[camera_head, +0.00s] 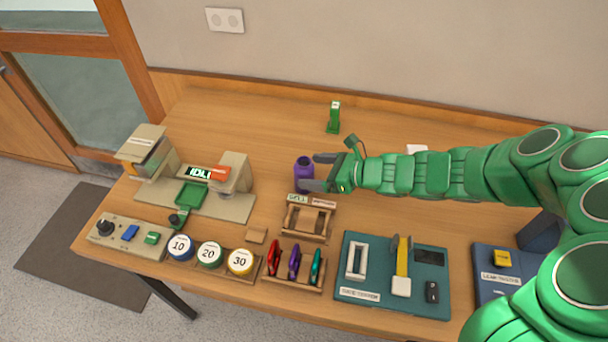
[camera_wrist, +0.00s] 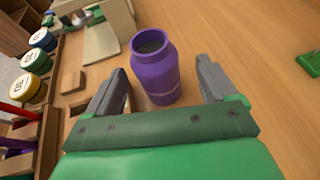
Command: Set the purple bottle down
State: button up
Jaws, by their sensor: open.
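The purple bottle (camera_head: 303,173) stands upright on the wooden table, just behind the small wooden rack with labels (camera_head: 308,218). It has an open dark mouth. My gripper (camera_head: 322,171) reaches in from the right with its fingers around the bottle. In the wrist view the bottle (camera_wrist: 155,72) stands between the two grey fingers of my gripper (camera_wrist: 158,92), with a visible gap on each side. The fingers are open and do not appear to touch it. The bottle's base is partly hidden by the gripper in the head view.
A beige machine with a green tray (camera_head: 191,194) stands to the left. Numbered round tins (camera_head: 209,254) and a rack of coloured carabiners (camera_head: 294,265) line the front. A blue-green board (camera_head: 394,274) lies front right. A green object (camera_head: 333,118) stands behind.

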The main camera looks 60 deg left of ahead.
aim_at(298, 170)
jog(key=shift+x, duration=2.6)
jog(key=shift+s+d, duration=0.1)
jog(key=shift+s, duration=0.05)
jog(key=c, duration=1.3)
jog(key=shift+r, duration=0.2)
